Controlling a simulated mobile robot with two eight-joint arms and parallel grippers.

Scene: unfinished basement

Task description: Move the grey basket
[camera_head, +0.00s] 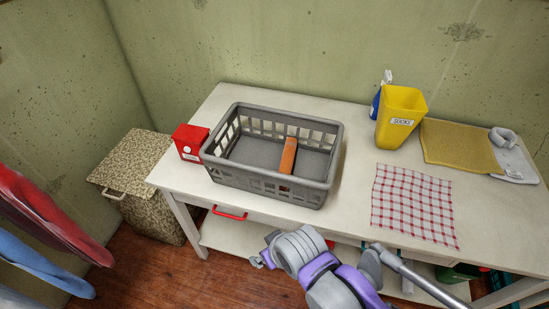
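The grey basket (264,187) is a rectangular plastic crate with slotted walls. It stands upright on the white table (352,225), towards its left end. An orange bar-like object (288,156) is inside it, leaning towards the near wall. A grey and purple arm of mine rises from the bottom edge, in front of the table and below the basket, apart from it. Its end (262,259) shows small grey parts, and I cannot make out whether its fingers are open or shut. No gripper touches the basket. My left gripper is not in view.
A red box (190,143) stands close to the basket's left side. To the right are a yellow bin (400,117), a blue bottle (377,100), a yellow cloth (458,146) and a checkered cloth (414,203). A speckled hamper (142,185) stands left of the table. Clothes (45,215) hang at left.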

